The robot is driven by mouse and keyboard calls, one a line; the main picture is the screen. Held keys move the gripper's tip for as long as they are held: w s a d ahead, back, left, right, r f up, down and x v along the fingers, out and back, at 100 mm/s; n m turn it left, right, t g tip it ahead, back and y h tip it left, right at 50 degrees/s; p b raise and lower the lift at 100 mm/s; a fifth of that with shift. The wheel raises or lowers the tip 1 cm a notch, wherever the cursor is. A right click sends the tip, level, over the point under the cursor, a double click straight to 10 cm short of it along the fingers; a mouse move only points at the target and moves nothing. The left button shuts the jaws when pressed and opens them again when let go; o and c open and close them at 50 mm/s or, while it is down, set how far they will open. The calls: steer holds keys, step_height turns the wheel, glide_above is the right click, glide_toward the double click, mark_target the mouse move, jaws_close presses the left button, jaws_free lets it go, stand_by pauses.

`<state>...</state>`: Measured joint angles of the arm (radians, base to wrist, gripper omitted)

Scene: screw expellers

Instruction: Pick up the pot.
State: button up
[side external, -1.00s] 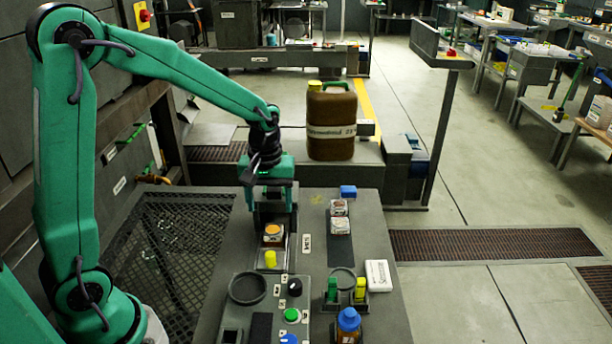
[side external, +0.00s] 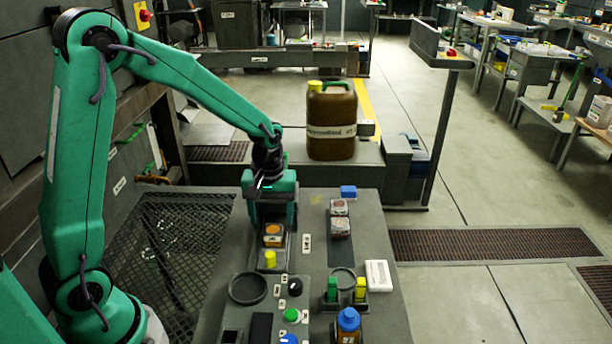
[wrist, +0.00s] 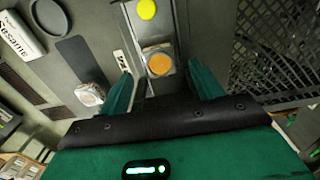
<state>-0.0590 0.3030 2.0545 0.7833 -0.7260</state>
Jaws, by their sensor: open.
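The likely pot is a small square container with a round orange top (side external: 273,236), standing upright on a narrow dark strip on the grey table. In the wrist view the pot (wrist: 159,62) lies between my two green fingers, slightly beyond their tips. My gripper (side external: 271,224) is open and empty, pointing down just behind and above the pot in the side view. The fingers also show in the wrist view (wrist: 160,75), one on each side of the pot. I cannot tell whether they touch it.
A yellow knob (side external: 270,259) stands just in front of the pot. Two small white-and-red packs (side external: 340,222) sit to the right. A control panel with a green button (side external: 291,315) and a blue-capped bottle (side external: 348,322) are nearer. A large brown canister (side external: 332,120) stands behind.

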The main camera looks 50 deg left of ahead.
mark_target(273, 229)
steer(key=shift+f, duration=2.3)
steer(key=shift+c, duration=0.3)
steer(key=shift+w, duration=0.1)
steer(key=c, duration=1.2)
steer(key=shift+r, duration=0.1)
steer(key=shift+r, duration=0.7)
steer(key=r, duration=0.1)
steer(key=d+r, duration=0.1)
steer(key=r, duration=0.1)
steer(key=shift+s+r, duration=0.1)
steer(key=shift+s, duration=0.1)
steer(key=s+d+r, duration=0.1)
steer(key=d+r, duration=0.1)
steer(key=d, duration=0.1)
steer(key=s+d+r, duration=0.2)
steer(key=d, duration=0.1)
steer(key=s+d+r, duration=0.2)
steer(key=d, duration=0.1)
steer(key=shift+d+r, duration=0.15)
steer(key=shift+d, duration=0.05)
